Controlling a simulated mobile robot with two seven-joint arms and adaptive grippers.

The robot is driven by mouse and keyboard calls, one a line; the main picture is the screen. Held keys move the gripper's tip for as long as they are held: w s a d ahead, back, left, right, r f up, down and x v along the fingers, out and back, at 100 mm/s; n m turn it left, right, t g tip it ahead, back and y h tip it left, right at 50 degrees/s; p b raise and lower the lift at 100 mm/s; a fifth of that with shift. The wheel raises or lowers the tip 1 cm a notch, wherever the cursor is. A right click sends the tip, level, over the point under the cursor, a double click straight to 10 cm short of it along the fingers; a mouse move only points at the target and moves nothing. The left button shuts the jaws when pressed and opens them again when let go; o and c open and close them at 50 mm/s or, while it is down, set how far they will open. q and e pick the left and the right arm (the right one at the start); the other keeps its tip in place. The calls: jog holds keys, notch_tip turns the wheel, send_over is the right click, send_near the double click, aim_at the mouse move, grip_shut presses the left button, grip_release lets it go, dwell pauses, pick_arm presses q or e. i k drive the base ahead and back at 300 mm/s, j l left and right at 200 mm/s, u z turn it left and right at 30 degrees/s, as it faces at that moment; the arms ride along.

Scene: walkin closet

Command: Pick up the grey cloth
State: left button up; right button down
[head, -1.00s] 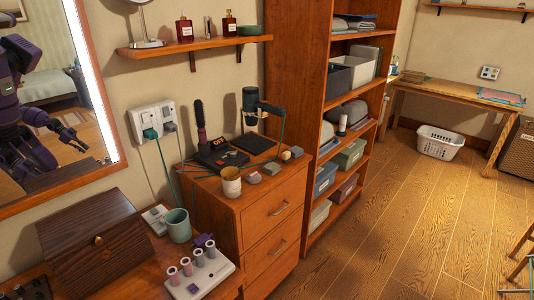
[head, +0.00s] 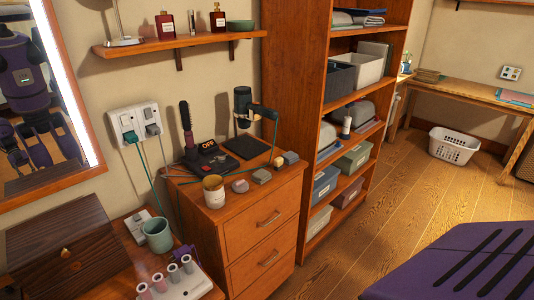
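No piece is plainly the grey cloth. Folded greyish cloth (head: 345,18) lies on the top shelf of the wooden shelf unit (head: 293,60), with a blue-edged piece beside it. Rounded grey items (head: 358,110) sit on the middle shelf, and I cannot tell whether they are cloth. A small grey piece (head: 261,176) lies on the dresser top, its material unclear. Neither gripper shows directly. The mirror (head: 45,150) at the left reflects my purple body and arms, too small to read the fingers.
A wooden dresser (head: 262,222) carries a mug (head: 214,190), a brush (head: 186,122) and a cabled device. Fragile bottles stand on the wall shelf (head: 180,45). A white basket (head: 453,146) sits on the floor by a desk. The wooden floor (head: 410,200) has free room. A purple part of mine fills the lower right.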

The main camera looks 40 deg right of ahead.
aim_at(290, 158)
jog(key=l+u, duration=0.25)
jog(key=l, duration=0.3)
jog(key=l+u, duration=0.25)
jog(key=l, duration=0.25)
jog(key=l+u, duration=0.1)
jog(key=l, duration=0.35)
jog(key=k+l, duration=0.15)
jog(key=l, duration=0.3)
jog(key=l+u, duration=0.15)
jog(key=l, duration=0.3)
jog(key=k+l, duration=0.15)
jog(key=l, duration=0.25)
jog(key=k+l+u, duration=0.15)
jog(key=l, duration=0.3)
